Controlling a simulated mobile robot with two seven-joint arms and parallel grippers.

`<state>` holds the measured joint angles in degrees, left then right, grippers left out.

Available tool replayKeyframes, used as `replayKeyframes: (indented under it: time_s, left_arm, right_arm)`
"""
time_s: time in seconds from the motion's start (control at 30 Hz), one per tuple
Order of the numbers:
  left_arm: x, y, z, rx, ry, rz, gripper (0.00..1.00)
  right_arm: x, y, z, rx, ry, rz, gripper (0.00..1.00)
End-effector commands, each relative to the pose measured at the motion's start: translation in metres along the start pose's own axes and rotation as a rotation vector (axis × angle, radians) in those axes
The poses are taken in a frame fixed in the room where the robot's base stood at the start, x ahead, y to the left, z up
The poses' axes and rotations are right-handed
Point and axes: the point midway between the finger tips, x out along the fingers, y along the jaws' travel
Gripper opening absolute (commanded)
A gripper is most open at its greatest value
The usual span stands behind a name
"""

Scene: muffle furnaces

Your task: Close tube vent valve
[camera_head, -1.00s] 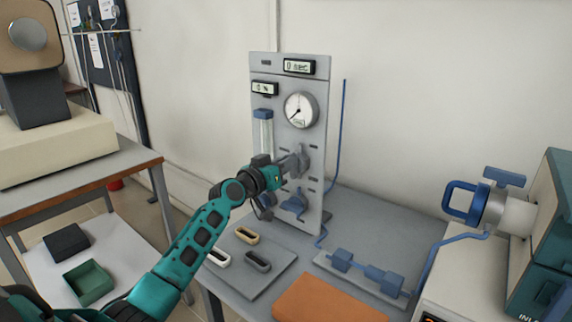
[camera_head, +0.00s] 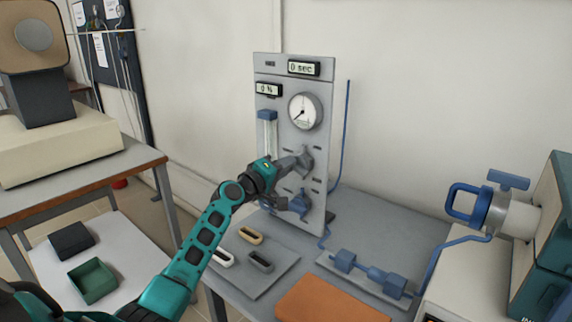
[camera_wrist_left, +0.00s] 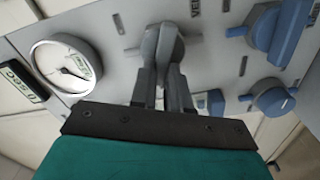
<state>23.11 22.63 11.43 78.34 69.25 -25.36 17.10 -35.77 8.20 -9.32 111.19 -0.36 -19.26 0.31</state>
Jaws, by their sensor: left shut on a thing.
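A grey upright panel (camera_head: 291,75) stands on the table and carries a grey valve knob (camera_head: 305,158) at mid height, below a round gauge. In the left wrist view, the grey knob (camera_wrist_left: 170,42) sits between my fingers, beside lettering that is only partly readable. My left gripper (camera_head: 292,166) reaches the panel from the left and is shut on this grey knob. The fingers of my left gripper (camera_wrist_left: 164,82) cover part of the knob's handle. A blue knob (camera_head: 300,203) is lower on the panel. My right gripper is not in view.
The round gauge (camera_head: 304,110) has its needle low. A tray (camera_head: 268,277) with small boats, an orange mat (camera_head: 330,300) and blue pipe fittings (camera_head: 370,274) lie on the table. A blue-handled tube end (camera_head: 487,208) stands at right.

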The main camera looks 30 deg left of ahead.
Motion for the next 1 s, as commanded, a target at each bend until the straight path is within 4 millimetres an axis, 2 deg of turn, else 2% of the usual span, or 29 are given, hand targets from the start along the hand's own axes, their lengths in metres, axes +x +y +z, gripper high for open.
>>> replayKeyframes:
  time_s: [0.2,0.5,1.0]
  left_arm:
    - [0.0001,-0.0019,-0.0006,-0.182,0.002,0.001,0.0]
    - [0.0,-0.0051,0.0,-0.347,0.002,0.0,0.0]
    - [0.0001,-0.0065,0.0008,-0.416,0.002,0.001,0.0]
  right_arm:
    - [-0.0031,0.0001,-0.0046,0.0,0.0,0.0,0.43]
    - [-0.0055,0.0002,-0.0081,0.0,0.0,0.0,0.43]
    - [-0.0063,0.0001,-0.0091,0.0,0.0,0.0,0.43]
